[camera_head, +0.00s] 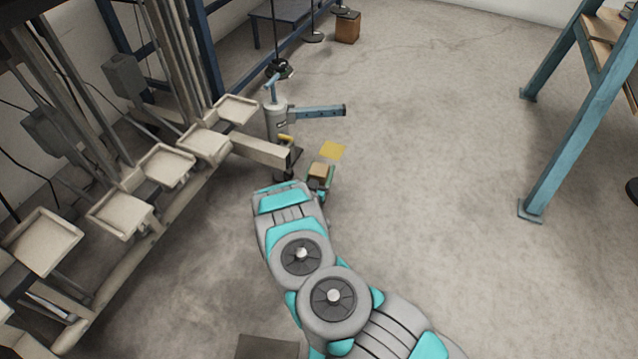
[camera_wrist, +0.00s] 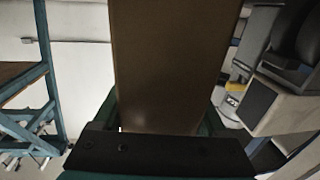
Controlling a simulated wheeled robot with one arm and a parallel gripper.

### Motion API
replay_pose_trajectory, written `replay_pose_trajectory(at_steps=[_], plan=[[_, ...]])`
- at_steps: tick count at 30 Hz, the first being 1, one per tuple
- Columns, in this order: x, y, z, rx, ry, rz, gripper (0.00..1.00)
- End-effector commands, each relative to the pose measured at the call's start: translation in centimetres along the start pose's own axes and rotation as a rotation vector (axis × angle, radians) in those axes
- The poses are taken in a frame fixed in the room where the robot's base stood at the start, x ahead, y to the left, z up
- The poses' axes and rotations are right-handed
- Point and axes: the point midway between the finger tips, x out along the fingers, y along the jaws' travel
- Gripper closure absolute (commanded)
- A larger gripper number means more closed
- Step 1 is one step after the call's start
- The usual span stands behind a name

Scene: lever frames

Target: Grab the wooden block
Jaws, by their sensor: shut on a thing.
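The wooden block (camera_head: 320,171) is a small light-brown piece at the end of my arm in the head view, beside the green finger of my gripper (camera_head: 321,181). In the wrist view the block (camera_wrist: 172,65) is large and brown, filling the middle of the picture between the fingers of my gripper (camera_wrist: 160,115). My gripper is shut on it. The block's lower end is hidden behind the dark gripper body in the wrist view. I cannot tell how high it is held.
A yellow square (camera_head: 333,150) lies on the floor just beyond the block. A grey post with a blue lever arm (camera_head: 318,111) stands close behind. A frame with several beige trays (camera_head: 165,165) lines the left. A blue-legged table (camera_head: 556,120) stands right; the floor between is clear.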

Motion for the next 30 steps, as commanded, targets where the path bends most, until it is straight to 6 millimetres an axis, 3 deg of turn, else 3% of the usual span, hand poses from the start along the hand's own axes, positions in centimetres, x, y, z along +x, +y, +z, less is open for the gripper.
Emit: replay_pose_trajectory(at_steps=[2, 17, 30], plan=[[-0.01, -0.01, 0.00, 0.000, 0.000, 0.000, 0.43], [-0.02, 0.01, 0.01, 0.000, 0.000, 0.000, 0.99], [-0.01, 0.02, -0.38, 0.000, 0.000, 0.000, 1.00]])
